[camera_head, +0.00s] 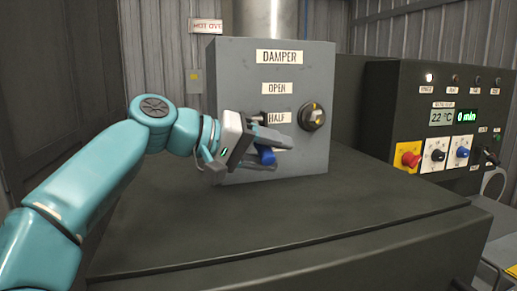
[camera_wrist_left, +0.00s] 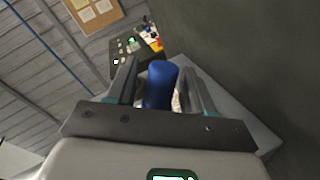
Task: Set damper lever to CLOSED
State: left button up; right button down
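The grey damper box (camera_head: 235,80) carries labels DAMPER, OPEN and HALF (camera_head: 278,118). A lower label (camera_head: 281,143) is largely hidden by my gripper. A dark round hub (camera_head: 312,116) with a yellow mark sits right of the labels. The blue handle of the lever (camera_head: 265,156) is in front of the box, below HALF. My left gripper (camera_head: 275,147) is around this handle. In the left wrist view the blue handle (camera_wrist_left: 160,85) stands between the two spread fingers, with a narrow gap at its left side. The lever's arm is mostly hidden. My right gripper is out of view.
A control panel (camera_head: 390,105) with a red, a black and a blue knob, lights and displays stands to the right. The flat dark top (camera_head: 300,215) in front of the box is clear. A metal pipe (camera_head: 262,18) rises behind the box.

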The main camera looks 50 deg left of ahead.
pick_arm(q)
jog(key=v, duration=1.5)
jog(key=shift+s+a, duration=0.2)
jog(key=shift+s+r, duration=0.1)
